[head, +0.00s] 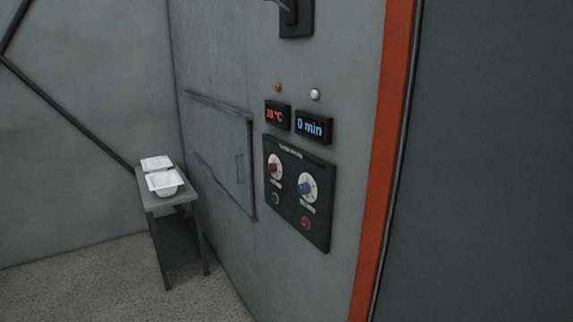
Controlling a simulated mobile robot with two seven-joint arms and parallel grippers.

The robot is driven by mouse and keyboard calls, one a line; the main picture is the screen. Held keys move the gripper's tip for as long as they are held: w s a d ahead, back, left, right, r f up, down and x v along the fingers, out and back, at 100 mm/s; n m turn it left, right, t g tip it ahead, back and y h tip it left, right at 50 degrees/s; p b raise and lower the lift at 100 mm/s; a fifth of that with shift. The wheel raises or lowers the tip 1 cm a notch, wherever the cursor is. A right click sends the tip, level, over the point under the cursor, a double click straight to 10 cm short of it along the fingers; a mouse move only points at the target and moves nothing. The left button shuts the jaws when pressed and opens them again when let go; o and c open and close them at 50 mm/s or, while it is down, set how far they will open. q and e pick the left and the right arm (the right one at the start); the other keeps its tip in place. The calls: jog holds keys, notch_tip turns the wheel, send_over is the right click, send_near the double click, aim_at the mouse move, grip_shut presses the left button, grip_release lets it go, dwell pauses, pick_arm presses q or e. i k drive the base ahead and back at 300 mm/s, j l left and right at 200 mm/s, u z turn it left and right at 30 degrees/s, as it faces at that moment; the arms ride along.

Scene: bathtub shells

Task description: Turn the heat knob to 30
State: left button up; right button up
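The heat knob (274,168) is the red knob on a white dial, at the upper left of a black control panel (288,220) on the grey wall. A red display (277,115) above it seems to read 20 °C, but its first digit is hard to make out. A blue knob (306,188) on a white dial sits to its right, under a blue display (314,127) reading 0 min. Neither of my grippers shows in the head view, and nothing touches the knobs.
A green button (276,199) and a red button (306,223) sit below the knobs. A small grey table (187,196) with white tub shells (164,182) stands at the left. An orange vertical edge (385,150) runs right of the panel. The floor (90,285) at lower left is clear.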

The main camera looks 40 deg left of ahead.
aim_at(272, 167)
jog(key=i+j+z, duration=0.2)
jog(key=j, duration=0.3)
jog(key=j+z, duration=0.2)
jog(key=j, duration=0.3)
jog(key=j+z, duration=0.15)
jog(key=j, duration=0.95)
